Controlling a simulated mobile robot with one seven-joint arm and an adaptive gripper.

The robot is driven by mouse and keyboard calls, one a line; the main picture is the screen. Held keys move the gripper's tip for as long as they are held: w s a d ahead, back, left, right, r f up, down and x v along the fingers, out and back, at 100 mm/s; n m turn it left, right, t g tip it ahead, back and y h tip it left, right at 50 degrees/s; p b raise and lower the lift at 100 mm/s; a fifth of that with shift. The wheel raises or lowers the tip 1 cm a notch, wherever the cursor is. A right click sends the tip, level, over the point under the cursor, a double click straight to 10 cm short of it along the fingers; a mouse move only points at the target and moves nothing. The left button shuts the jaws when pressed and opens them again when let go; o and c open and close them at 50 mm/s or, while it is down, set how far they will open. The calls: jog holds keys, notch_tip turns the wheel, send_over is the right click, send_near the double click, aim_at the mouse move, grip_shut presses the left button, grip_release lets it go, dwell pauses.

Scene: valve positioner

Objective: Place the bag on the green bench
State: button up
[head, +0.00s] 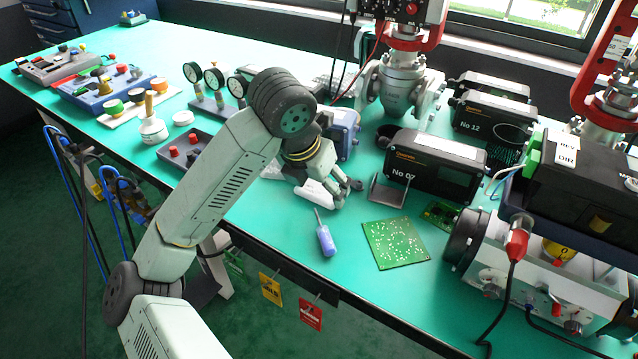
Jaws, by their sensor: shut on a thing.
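My gripper (346,193) is low over the middle of the green bench (286,222), near its front edge.
A blue-handled screwdriver (326,238) and a green circuit board (396,243) lie in front of my gripper. A small metal bracket (388,190) and the black No 07 box (432,168) stand to its right. Bare bench lies at the front left.

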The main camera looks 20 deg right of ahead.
jog(key=o, duration=1.2)
jog(key=shift+f, duration=0.1)
jog(key=shift+c, duration=0.2)
jog(key=shift+r, duration=0.4)
jog(key=v, duration=1.1)
jog(key=shift+r, duration=0.25)
